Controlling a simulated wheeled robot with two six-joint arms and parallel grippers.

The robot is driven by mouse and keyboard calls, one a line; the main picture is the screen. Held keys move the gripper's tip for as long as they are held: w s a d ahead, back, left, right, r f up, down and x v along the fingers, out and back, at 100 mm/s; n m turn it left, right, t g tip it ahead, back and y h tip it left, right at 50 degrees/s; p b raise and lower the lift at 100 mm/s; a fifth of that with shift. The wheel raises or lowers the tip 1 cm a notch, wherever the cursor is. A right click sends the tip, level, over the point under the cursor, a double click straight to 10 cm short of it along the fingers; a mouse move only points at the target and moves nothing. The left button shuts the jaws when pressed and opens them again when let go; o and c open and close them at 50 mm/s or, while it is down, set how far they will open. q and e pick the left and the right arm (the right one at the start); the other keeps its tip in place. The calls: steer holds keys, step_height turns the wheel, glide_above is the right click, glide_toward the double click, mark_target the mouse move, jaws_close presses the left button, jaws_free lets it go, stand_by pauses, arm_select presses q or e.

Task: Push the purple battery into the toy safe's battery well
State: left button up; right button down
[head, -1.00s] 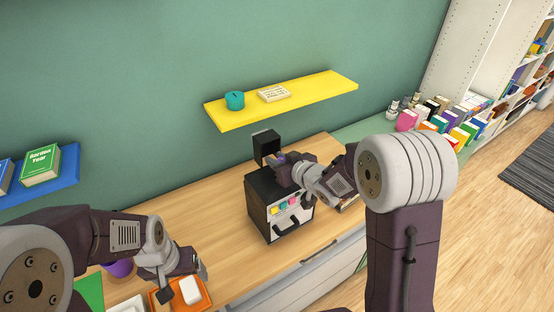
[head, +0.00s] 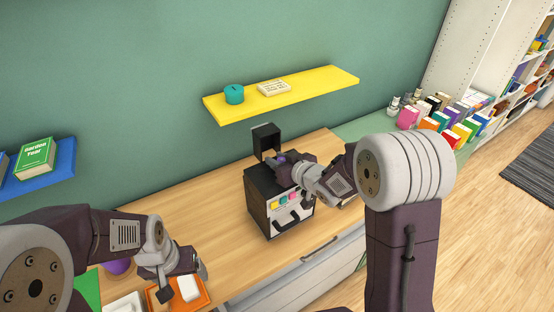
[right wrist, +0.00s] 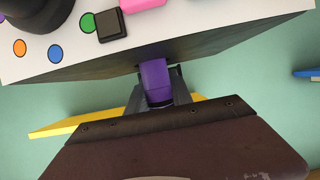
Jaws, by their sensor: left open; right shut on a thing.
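The toy safe (head: 261,200) is a black box with a white front, standing on the wooden counter. A black flap (head: 266,138) stands up at its back top edge. My right gripper (head: 284,165) is at the top of the safe. In the right wrist view it is shut on the purple battery (right wrist: 154,78), whose far end meets the safe's dark top face. The battery well is hidden, so I cannot tell how deep the battery sits. My left gripper (head: 183,281) is open over an orange tray, far left of the safe.
The orange tray (head: 207,299) holds a white block (head: 189,288). A purple round thing (head: 117,266) is partly behind my left arm. A yellow shelf (head: 315,93) hangs above the safe. The counter (head: 215,225) between tray and safe is clear.

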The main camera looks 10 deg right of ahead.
arm_select(q)
steer(key=shift+f+b, duration=0.35)
steer(key=shift+f, duration=0.05)
arm_select(e)
steer(key=shift+f, duration=0.5)
steer(key=c, duration=1.1)
jaws_free()
steer(key=shift+s, duration=0.1)
steer(key=shift+o, duration=0.2)
steer(key=shift+s+d, duration=0.15)
steer(key=shift+s, duration=0.1)
arm_select(q)
steer(key=shift+s, duration=0.1)
arm_select(e)
steer(key=v, duration=0.7)
steer(key=shift+s+d+r, duration=0.15)
steer(key=shift+d+r, duration=0.05)
steer(key=shift+r, duration=0.2)
steer(key=shift+s+d+r, duration=0.1)
steer(key=shift+s, duration=0.3)
arm_select(q)
steer(key=shift+r, duration=0.1)
